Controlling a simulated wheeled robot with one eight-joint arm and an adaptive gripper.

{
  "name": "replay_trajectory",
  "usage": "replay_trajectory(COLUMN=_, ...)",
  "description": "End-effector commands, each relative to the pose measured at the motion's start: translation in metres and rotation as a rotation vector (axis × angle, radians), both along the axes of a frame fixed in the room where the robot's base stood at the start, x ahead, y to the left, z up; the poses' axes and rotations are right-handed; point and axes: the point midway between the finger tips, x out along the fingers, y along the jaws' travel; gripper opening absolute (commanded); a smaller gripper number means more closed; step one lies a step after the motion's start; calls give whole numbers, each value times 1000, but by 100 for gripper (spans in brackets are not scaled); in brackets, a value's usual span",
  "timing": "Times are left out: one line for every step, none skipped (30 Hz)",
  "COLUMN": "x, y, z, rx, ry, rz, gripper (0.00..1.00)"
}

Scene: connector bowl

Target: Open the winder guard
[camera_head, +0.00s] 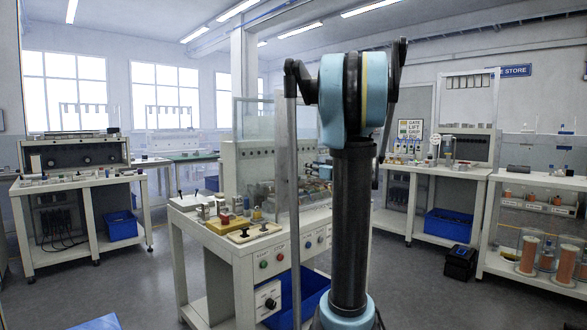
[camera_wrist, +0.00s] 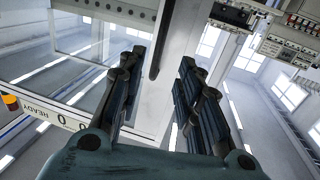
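A clear upright panel that looks like the winder guard (camera_head: 259,150) stands on the white bench in the middle of the head view, partly hidden by my arm. In the wrist view, a clear panel (camera_wrist: 88,45) with a pale frame lies beyond the left finger. My gripper (camera_wrist: 160,78) is open, its two dark fingers wide apart. A slim dark bar (camera_wrist: 161,40) shows in the gap, in front of a white surface. I cannot tell whether it is a handle or how far away it is. Nothing is held. My gripper cannot be made out in the head view.
The middle bench (camera_head: 272,243) has buttons on its front and small parts on top. A blue bin (camera_head: 300,290) sits beneath it. Other benches stand left (camera_head: 80,185) and right (camera_head: 440,170). Copper spools (camera_head: 528,254) stand at far right.

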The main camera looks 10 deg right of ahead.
Motion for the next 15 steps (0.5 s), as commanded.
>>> replay_trajectory(x=9, y=5, z=0, rx=0, ry=0, rz=2, gripper=32)
replay_trajectory(x=14, y=7, z=0, rx=0, ry=0, rz=3, gripper=32)
replay_trajectory(x=20, y=11, z=0, rx=0, ry=0, rz=4, gripper=32)
replay_trajectory(x=25, y=13, z=0, rx=0, ry=0, rz=2, gripper=32)
replay_trajectory(x=30, y=15, z=0, rx=0, ry=1, rz=3, gripper=32)
replay_trajectory(x=37, y=18, z=0, rx=0, ry=1, rz=4, gripper=32)
replay_trajectory(x=41, y=20, z=0, rx=0, ry=1, rz=3, gripper=32)
replay_trajectory(x=46, y=22, z=0, rx=0, ry=1, rz=2, gripper=32)
replay_trajectory(x=53, y=26, z=0, rx=0, ry=1, rz=3, gripper=32)
replay_trajectory(x=57, y=28, z=0, rx=0, ry=1, rz=3, gripper=32)
replay_trajectory(x=62, y=30, z=0, rx=0, ry=1, rz=2, gripper=32)
replay_trajectory(x=68, y=32, z=0, rx=0, ry=1, rz=2, gripper=32)
replay_trajectory(x=73, y=35, z=0, rx=0, ry=1, rz=3, gripper=32)
replay_trajectory(x=78, y=38, z=0, rx=0, ry=1, rz=3, gripper=32)
replay_trajectory(x=84, y=40, z=0, rx=0, ry=1, rz=2, gripper=32)
